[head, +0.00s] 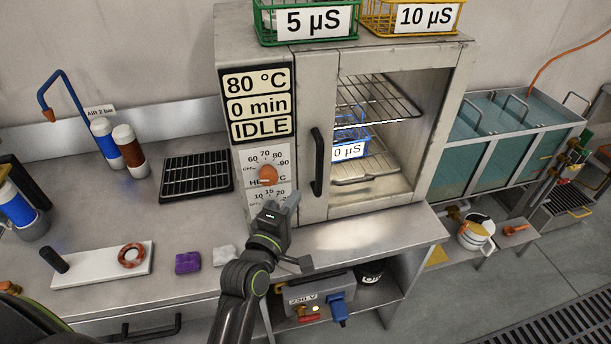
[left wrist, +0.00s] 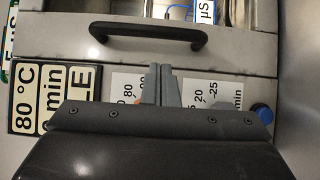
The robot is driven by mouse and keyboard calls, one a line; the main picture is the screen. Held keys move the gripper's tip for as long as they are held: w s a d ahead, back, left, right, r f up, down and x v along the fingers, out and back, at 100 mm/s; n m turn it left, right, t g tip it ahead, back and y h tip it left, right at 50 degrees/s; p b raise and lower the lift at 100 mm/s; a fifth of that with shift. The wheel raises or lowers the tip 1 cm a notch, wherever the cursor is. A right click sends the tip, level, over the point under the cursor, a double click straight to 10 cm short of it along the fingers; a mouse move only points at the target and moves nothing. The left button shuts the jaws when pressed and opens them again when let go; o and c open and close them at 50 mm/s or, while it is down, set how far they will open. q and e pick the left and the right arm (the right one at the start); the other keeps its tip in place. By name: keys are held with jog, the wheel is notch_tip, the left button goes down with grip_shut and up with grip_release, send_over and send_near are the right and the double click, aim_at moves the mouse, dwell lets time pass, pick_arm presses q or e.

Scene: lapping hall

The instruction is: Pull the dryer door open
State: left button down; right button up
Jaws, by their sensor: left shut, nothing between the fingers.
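The dryer (head: 405,52) is a grey metal cabinet on the bench. Its door (head: 311,90) looks closed, with a large window showing wire racks and a blue basket (head: 352,150) inside. The dark vertical door handle (head: 318,162) is on the door's left side. My left gripper (head: 286,207) is shut and empty, in front of the control panel, low and left of the handle. In the left wrist view the shut fingers (left wrist: 161,84) point toward the handle (left wrist: 148,38), with a gap between. My right gripper is not in view.
The panel beside the door has an orange knob (head: 267,174) and a display reading IDLE (head: 260,129). Green (head: 270,30) and yellow (head: 375,18) baskets stand on top. A black rack (head: 196,174) and purple block (head: 187,263) lie left. The bench before the door is clear.

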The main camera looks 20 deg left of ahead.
pick_arm(q)
jog(key=w+p, duration=0.2)
jog(key=w, duration=0.5)
jog(key=shift+w+d, duration=0.2)
jog(key=shift+w, duration=0.05)
jog(key=shift+f, duration=0.1)
